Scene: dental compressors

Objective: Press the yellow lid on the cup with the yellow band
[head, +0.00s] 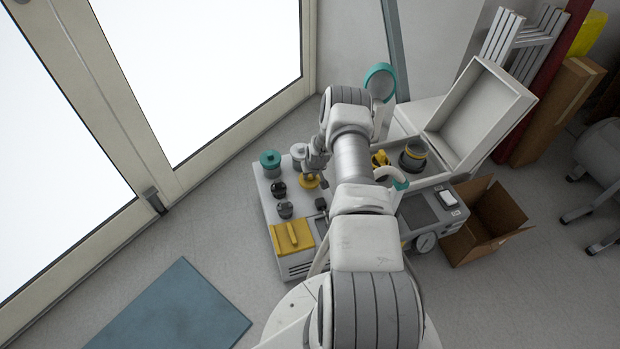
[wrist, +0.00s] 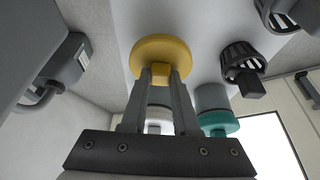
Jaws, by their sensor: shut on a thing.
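The yellow lid (head: 308,182) is a round disc low over the left machine's top in the head view. In the wrist view the lid (wrist: 143,58) fills the upper middle, and its square knob sits between my fingertips. My gripper (wrist: 161,76) is shut on that knob. In the head view my gripper (head: 318,168) is partly hidden by my arm. A dark grey cup with a yellow band (head: 413,155) stands to the right of my arm, by the open white case. I cannot tell whether the lid touches the surface below.
A teal-lidded jar (head: 270,164) and a pale-lidded jar (head: 299,152) stand close to the gripper. Black fittings (head: 278,188) and a yellow panel (head: 292,236) are on the same machine. A yellow object (head: 380,158) lies left of the cup. The raised case lid (head: 480,115) rises behind the cup.

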